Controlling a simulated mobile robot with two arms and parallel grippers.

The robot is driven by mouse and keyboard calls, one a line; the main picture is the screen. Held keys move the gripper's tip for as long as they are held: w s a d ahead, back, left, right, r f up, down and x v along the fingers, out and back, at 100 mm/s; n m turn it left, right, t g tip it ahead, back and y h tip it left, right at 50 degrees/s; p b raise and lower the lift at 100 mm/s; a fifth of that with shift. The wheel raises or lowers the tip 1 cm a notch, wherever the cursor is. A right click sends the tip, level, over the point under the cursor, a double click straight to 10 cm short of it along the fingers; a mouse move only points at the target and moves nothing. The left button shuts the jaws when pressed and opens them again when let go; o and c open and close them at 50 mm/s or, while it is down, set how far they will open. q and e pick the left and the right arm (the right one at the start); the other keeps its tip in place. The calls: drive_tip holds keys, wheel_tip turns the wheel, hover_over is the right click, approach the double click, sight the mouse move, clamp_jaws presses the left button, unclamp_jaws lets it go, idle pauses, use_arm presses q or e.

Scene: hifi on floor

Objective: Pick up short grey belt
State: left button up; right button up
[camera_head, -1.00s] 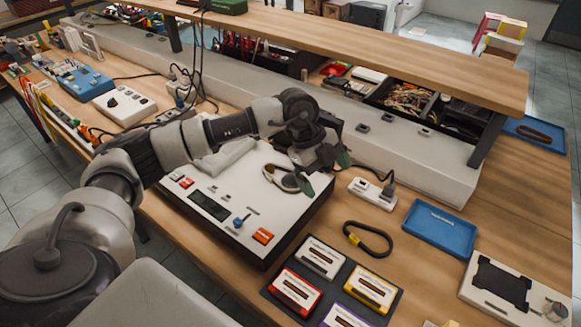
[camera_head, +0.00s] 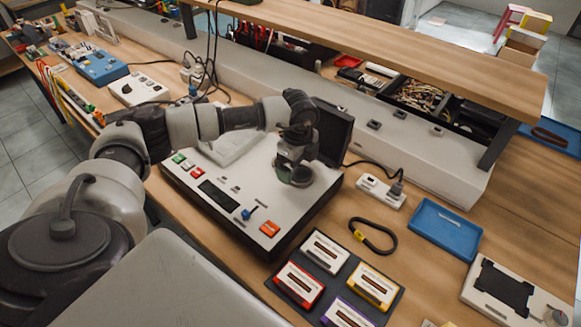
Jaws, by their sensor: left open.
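A dark grey looped belt (camera_head: 373,237) with a yellow tag lies flat on the wooden bench, right of the white device (camera_head: 236,230). Another dark belt (camera_head: 549,137) lies in a blue tray at the far right; I cannot tell which is the short grey one. My left gripper (camera_head: 294,178) is open and points down over the white device, to the left of and behind the tagged belt. It partly hides a round grey part of the device. My right gripper is not in view.
A black tray of labelled cassettes (camera_head: 350,262) lies in front of the tagged belt. A white power strip (camera_head: 381,190) stands behind it, and an empty blue tray (camera_head: 444,229) to its right. A wooden shelf (camera_head: 420,50) overhangs the back.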

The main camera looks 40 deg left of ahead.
use_arm(q)
drive_tip(key=shift+a+f, duration=0.1)
drive_tip(key=shift+f, duration=0.85)
drive_tip(key=shift+c, duration=0.2)
